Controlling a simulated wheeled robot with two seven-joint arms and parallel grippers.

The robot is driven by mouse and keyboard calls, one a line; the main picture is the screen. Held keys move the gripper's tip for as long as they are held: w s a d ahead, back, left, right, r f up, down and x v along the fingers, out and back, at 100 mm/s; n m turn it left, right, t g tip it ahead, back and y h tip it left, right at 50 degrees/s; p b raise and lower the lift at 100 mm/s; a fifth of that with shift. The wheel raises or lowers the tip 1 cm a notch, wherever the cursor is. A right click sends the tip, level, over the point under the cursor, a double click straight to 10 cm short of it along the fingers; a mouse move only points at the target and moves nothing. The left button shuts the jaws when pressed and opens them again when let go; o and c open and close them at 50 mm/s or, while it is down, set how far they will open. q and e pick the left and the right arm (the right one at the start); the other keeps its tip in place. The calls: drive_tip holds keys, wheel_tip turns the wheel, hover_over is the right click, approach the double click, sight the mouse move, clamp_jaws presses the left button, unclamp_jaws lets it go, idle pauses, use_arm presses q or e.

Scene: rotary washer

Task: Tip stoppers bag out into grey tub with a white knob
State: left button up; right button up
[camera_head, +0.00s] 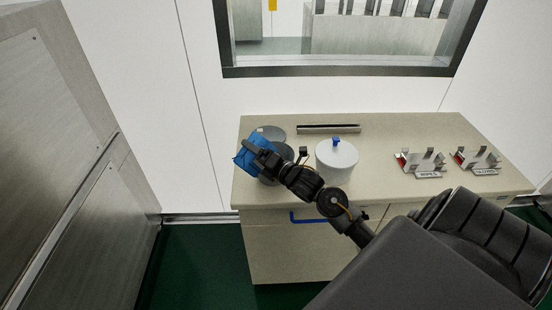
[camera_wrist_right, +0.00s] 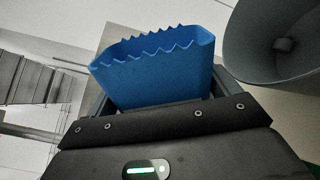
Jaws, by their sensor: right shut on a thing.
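My right gripper (camera_head: 258,151) is shut on a blue bag (camera_head: 246,160) and holds it by a grey tub on the counter. In the right wrist view the bag (camera_wrist_right: 155,72) is between the fingers with its jagged mouth open; its contents are hidden. The grey tub (camera_head: 282,152) is partly hidden by the gripper. In the right wrist view the open tub (camera_wrist_right: 250,70) is to the right of the bag, with a small grey thing inside. A grey round shape (camera_head: 271,131) is behind it; I cannot make out a white knob. My left gripper is not in view.
A white lidded tub (camera_head: 336,164) with a blue knob (camera_head: 336,141) stands close right of the arm. A dark long tray (camera_head: 328,129) lies at the back. Two metal racks (camera_head: 420,163) (camera_head: 477,159) stand right on the counter (camera_head: 385,138). The back middle-right is clear.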

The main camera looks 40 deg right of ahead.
drive_tip(key=w+a+f+n+b, duration=0.3)
drive_tip(key=a+f+n+b, duration=0.3)
drive_tip(key=n+b, duration=0.6)
drive_tip(key=f+b, duration=0.1)
drive_tip(key=b, duration=0.5)
drive_tip(key=shift+w, duration=0.4)
drive_tip(key=shift+r, duration=0.1)
idle(0.9)
drive_tip(key=s+a+r+n+g+y, duration=0.1)
drive_tip(key=s+a+n+y, duration=0.25)
drive_tip(key=s+a, duration=0.25)
drive_tip(key=s+a+f+g+y, duration=0.1)
drive_tip(key=s+a+f+y, duration=0.1)
drive_tip(key=s+f, duration=0.7)
drive_tip(key=shift+s+a+n+y, duration=0.2)
drive_tip(key=shift+s+n+y, duration=0.15)
drive_tip(key=shift+s, duration=0.2)
